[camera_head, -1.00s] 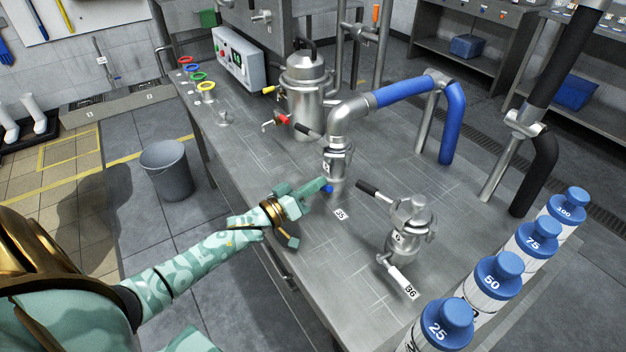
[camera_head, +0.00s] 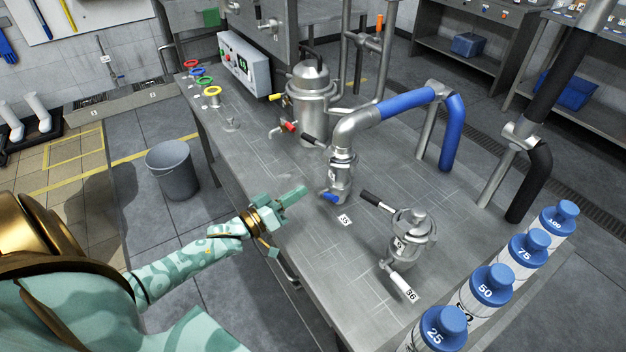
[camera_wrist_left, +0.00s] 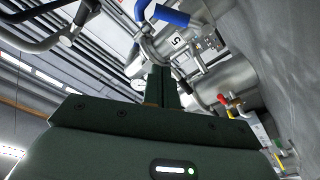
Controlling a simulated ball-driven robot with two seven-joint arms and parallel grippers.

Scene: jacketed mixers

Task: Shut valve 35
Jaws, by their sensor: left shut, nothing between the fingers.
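Valve 35 is a steel fitting (camera_head: 341,178) on the bench, with its number label 35 (camera_head: 345,219) in front of it. A black lever (camera_head: 314,141) sticks out to its upper left, and a blue part (camera_head: 330,197) sits low on its left side. My left gripper (camera_head: 298,192) is shut and empty, just left of the blue part with a small gap. In the left wrist view the shut fingers (camera_wrist_left: 161,88) point toward a steel fitting with a blue part (camera_wrist_left: 168,17) and a label partly reading 5 (camera_wrist_left: 177,41). My right gripper is not in view.
Valve 36 (camera_head: 411,238), with a black lever and pale spout, stands to the right. A blue-sleeved pipe (camera_head: 405,102) rises from valve 35. A steel vessel (camera_head: 311,100) stands behind. Blue-capped bottles (camera_head: 493,284) line the right edge.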

